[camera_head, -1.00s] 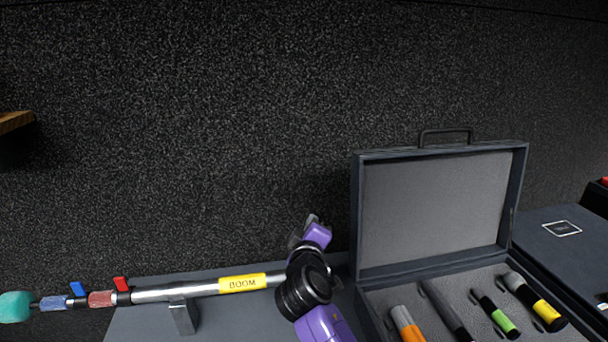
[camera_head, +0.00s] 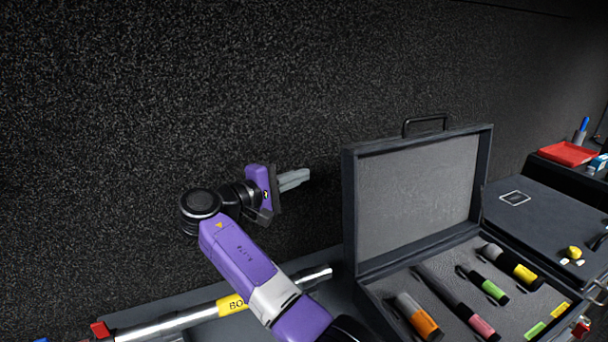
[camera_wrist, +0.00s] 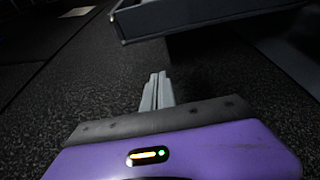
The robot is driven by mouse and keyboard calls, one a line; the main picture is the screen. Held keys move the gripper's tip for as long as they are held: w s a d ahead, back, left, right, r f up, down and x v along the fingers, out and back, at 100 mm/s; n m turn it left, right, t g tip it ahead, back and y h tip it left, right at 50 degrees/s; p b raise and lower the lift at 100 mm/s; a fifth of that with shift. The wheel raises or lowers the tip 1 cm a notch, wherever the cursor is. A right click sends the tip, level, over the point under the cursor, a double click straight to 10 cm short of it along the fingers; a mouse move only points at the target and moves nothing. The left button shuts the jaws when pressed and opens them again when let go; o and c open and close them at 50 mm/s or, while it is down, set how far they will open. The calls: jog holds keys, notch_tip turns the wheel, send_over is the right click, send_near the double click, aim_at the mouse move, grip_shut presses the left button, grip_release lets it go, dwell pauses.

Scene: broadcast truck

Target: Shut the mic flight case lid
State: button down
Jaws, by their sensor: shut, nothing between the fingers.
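The mic flight case (camera_head: 362,285) stands open on the counter at the right of the head view. Its lid (camera_head: 418,190) is upright, with a grey foam lining and a black handle (camera_head: 424,125) on its top edge. Several microphones with coloured bands lie in the base. My gripper (camera_head: 306,176) is left of the lid, a little below its top edge, with its fingers pointing right. The fingers are shut and empty, apart from the lid. In the wrist view the shut fingers (camera_wrist: 157,92) show below a dark grey case edge (camera_wrist: 190,22), likely the lid.
A boom pole (camera_head: 185,316) with a yellow label lies at the front left, partly hidden by my arm. Right of the case is a dark closed box (camera_head: 540,215) with a yellow knob-like thing (camera_head: 574,252) on it. A red tray (camera_head: 568,153) is farther back. A speckled dark wall stands behind.

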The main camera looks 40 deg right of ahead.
jog(key=s+d+p, duration=0.3)
jog(key=d, duration=0.4)
jog(key=shift+d+r, duration=0.15)
jog(key=shift+d, duration=0.1)
jog(key=shift+s, duration=0.1)
dwell(0.4)
